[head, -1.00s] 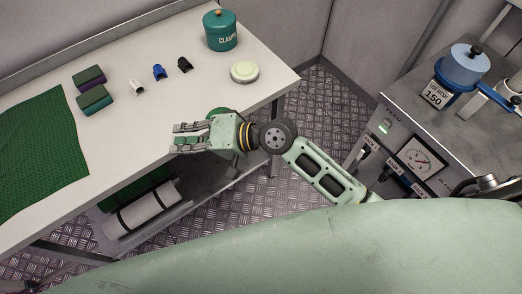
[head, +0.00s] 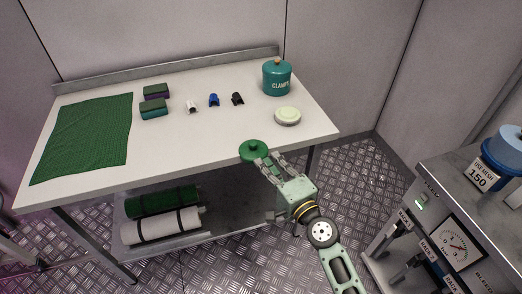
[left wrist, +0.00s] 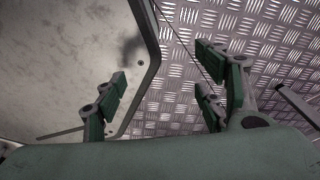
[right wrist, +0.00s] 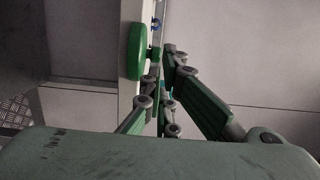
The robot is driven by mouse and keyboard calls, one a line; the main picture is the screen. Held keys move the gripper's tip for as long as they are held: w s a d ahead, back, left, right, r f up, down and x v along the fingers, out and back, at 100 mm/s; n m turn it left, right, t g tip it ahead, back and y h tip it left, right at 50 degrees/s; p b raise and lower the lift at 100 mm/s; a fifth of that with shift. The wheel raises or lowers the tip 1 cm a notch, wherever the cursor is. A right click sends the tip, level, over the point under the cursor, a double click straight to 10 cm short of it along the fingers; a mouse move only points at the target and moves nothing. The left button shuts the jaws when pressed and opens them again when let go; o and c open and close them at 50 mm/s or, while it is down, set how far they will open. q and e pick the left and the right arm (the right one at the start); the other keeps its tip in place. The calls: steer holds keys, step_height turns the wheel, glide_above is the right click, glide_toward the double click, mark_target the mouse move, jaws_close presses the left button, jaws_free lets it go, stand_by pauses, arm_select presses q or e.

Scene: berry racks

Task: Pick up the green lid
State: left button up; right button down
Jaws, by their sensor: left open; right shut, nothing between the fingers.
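The green lid (head: 254,149) is a round disc with a small knob, at the front edge of the white table (head: 200,150). It also shows in the right wrist view (right wrist: 137,52), its knob facing the fingers. My right gripper (head: 269,160) is right by the lid, its fingers pointing at it. Its fingers (right wrist: 162,72) are shut with nothing between them; I cannot tell whether they touch the lid. My left gripper (left wrist: 160,75) is open and empty above the metal floor, beside a pale panel. The left gripper is out of the head view.
A teal canister (head: 277,79) and a pale round dish (head: 288,116) stand at the table's right end. Sponges, small clamps and a green cloth (head: 85,135) lie further left. Rolls (head: 160,227) lie on the lower shelf. A machine cabinet (head: 440,225) stands at right.

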mark_target(255, 145)
steer(key=shift+x, duration=2.65)
steer(key=shift+b+x, duration=0.35)
steer(key=shift+x, duration=0.65)
steer(key=shift+s+f, duration=0.1)
